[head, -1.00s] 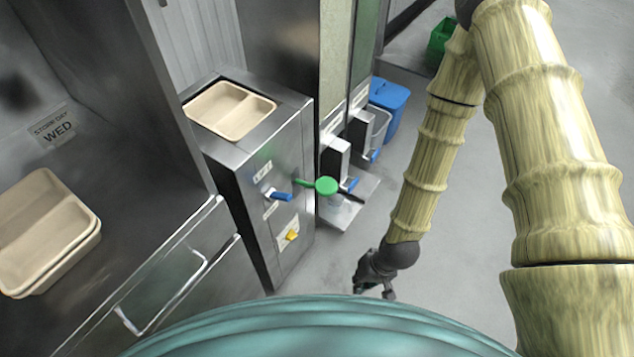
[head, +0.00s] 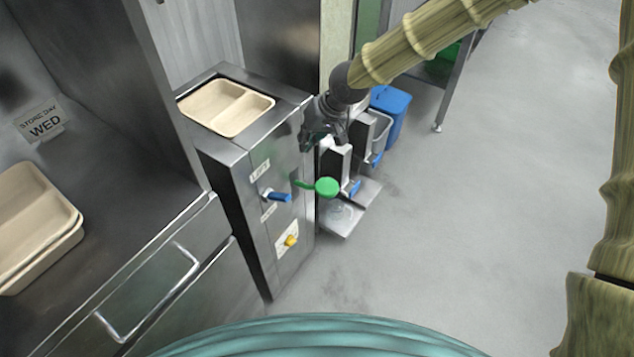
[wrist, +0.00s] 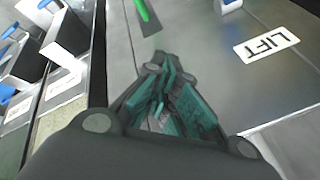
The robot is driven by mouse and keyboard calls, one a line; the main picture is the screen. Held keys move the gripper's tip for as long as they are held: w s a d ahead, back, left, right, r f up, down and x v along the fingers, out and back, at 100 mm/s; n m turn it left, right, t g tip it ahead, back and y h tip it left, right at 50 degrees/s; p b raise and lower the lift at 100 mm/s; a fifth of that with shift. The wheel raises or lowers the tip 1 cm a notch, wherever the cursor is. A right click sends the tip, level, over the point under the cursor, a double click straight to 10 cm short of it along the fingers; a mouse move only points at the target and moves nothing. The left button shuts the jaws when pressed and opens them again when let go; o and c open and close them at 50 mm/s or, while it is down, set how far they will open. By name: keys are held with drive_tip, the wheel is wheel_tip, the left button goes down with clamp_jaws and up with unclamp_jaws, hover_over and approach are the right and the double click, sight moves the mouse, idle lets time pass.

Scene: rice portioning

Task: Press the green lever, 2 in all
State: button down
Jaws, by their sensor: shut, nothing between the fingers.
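The green lever (head: 326,187) sticks out from the front of the steel cabinet, with a round green end. In the wrist view part of the green lever (wrist: 143,10) shows at the top edge, beyond the fingertips. My gripper (head: 316,143) is above the lever near the cabinet's upper right corner, apart from the lever in the picture. In the wrist view my gripper (wrist: 165,75) has its teal-padded fingers together with nothing between them, over the steel face.
A blue lever (head: 279,196) under a LIFT label and a yellow knob (head: 291,241) are on the same cabinet (head: 231,160). A beige divided tray (head: 221,108) sits in its top. Dispensers with blue levers (head: 355,187) and a blue bin (head: 392,108) stand behind. Floor at right is clear.

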drive_tip(key=shift+w, duration=0.1)
idle(0.3)
wheel_tip(320, 180, down, 8)
drive_tip(key=s+d+b, duration=0.1)
drive_tip(key=d+b, duration=0.1)
drive_tip(key=b, duration=0.4)
drive_tip(key=shift+s+b, duration=0.3)
drive_tip(key=shift+b, duration=0.1)
drive_tip(key=shift+d+f, duration=0.15)
drive_tip(key=shift+f, duration=0.05)
idle(1.0)
drive_tip(key=shift+s+f, duration=0.1)
drive_tip(key=shift+f, duration=0.2)
